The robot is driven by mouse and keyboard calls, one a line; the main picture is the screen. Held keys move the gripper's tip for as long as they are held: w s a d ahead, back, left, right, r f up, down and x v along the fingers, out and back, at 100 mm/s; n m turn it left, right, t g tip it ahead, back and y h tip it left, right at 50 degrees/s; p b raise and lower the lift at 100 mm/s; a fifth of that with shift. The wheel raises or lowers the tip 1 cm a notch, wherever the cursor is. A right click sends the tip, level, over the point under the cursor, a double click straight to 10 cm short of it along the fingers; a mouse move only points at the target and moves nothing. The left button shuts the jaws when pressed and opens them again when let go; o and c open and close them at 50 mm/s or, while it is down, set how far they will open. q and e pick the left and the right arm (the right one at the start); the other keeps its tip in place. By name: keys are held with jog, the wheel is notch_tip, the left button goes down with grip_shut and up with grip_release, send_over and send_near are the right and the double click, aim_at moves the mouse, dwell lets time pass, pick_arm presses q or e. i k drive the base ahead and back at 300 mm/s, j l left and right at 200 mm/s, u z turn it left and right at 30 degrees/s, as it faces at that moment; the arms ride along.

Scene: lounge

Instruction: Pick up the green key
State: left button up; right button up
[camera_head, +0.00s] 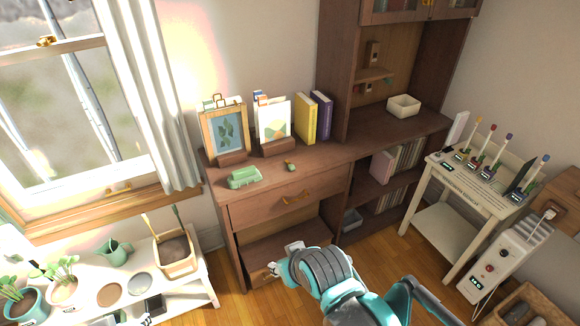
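I cannot clearly make out a green key. A small green thing (362,90) hangs under the little shelf in the tall cabinet, and it is too small to tell whether it is a key. A small round green item with a yellowish end (290,167) lies on the desk top. My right arm comes in from the bottom right. Its wrist covers part of the view, and my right gripper (283,258) is near the lower front of the desk. Its fingers are too hidden to tell whether they are open. My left gripper is not in view.
The brown desk (325,153) bears a green dish (243,177), picture stands and books. A white box (404,105) sits at the right. A white plant bench (190,300) stands lower left and a white side table (440,220) right. Wooden floor is clear between.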

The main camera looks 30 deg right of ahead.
aim_at(291, 168)
jog(key=z, duration=1.55)
jog(key=i+l, duration=0.3)
jog(key=i, duration=0.15)
jog(key=i+l, duration=0.25)
jog(key=i, duration=0.2)
